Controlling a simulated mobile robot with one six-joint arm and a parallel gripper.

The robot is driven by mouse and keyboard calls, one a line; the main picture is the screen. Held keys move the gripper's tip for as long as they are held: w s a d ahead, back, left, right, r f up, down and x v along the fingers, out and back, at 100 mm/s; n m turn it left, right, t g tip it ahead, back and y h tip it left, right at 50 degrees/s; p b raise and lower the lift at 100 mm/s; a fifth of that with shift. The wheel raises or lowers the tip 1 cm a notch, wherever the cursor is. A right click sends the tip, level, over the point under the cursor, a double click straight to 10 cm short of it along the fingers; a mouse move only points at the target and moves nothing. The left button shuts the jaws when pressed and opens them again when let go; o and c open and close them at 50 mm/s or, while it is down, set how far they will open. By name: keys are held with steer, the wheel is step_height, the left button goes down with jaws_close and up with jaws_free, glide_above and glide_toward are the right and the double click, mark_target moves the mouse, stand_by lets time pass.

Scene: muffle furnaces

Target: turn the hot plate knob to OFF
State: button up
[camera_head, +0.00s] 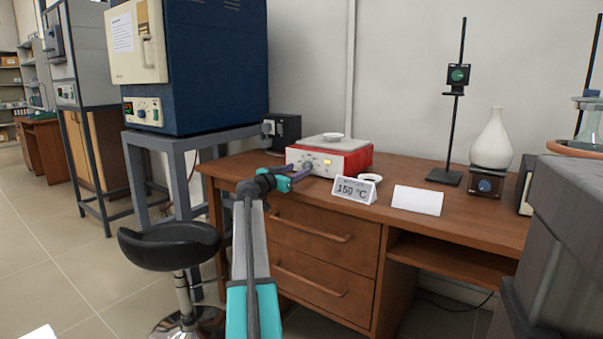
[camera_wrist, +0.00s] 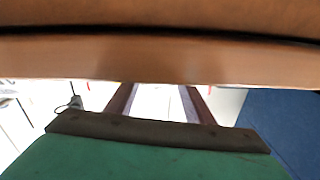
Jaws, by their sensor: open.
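The hot plate (camera_head: 358,160), red with a white front panel, stands on the wooden desk with a small white dish (camera_head: 333,136) on top. Its front panel shows a small yellow patch, but I cannot clearly make out the knob or its setting. My gripper (camera_head: 302,170) is at the desk's front edge, just in front of the panel's lower left, partly covering it. In the wrist view my gripper's two dark fingers (camera_wrist: 161,103) are apart with nothing visible between them. The knob cannot be made out in the wrist view.
The desk's brown edge (camera_wrist: 150,58) fills the top of the wrist view, close to my gripper. A black stool (camera_head: 170,243) stands left.

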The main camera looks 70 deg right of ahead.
mark_target(305, 167)
steer(key=shift+b+x, duration=0.45)
steer(key=shift+x, duration=1.55)
steer(key=shift+c, duration=0.5)
steer(key=c, duration=0.9)
